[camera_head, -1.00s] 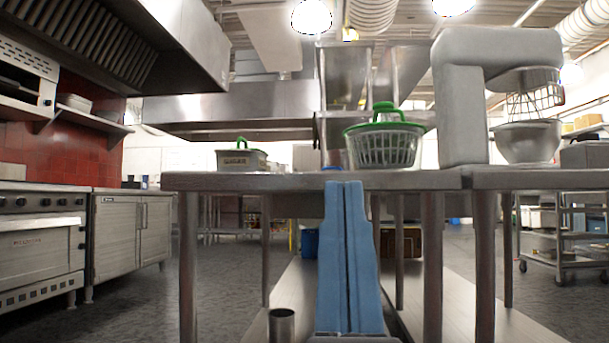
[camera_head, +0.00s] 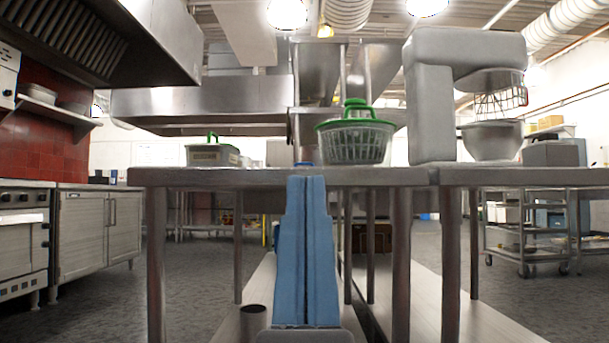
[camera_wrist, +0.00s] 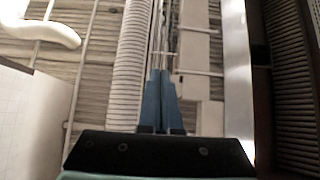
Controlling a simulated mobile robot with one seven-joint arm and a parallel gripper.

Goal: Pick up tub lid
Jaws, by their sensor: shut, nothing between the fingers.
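A small grey tub (camera_head: 214,158) stands on the left part of the steel table. Its lid (camera_head: 212,147) is on top, with a green handle. My gripper (camera_head: 306,178) is in the middle of the head view, its blue fingers pointing up and pressed together. It is empty, in front of the table's edge, to the right of the tub in the picture. In the wrist view my gripper (camera_wrist: 161,72) points at the ceiling; neither tub nor lid shows there.
The steel table (camera_head: 240,178) also bears a basket with a green top (camera_head: 355,140) and a large mixer (camera_head: 432,100). An oven (camera_head: 22,235) and a cabinet (camera_head: 95,230) stand at left, a trolley (camera_head: 525,235) at right. Open floor lies left of the table.

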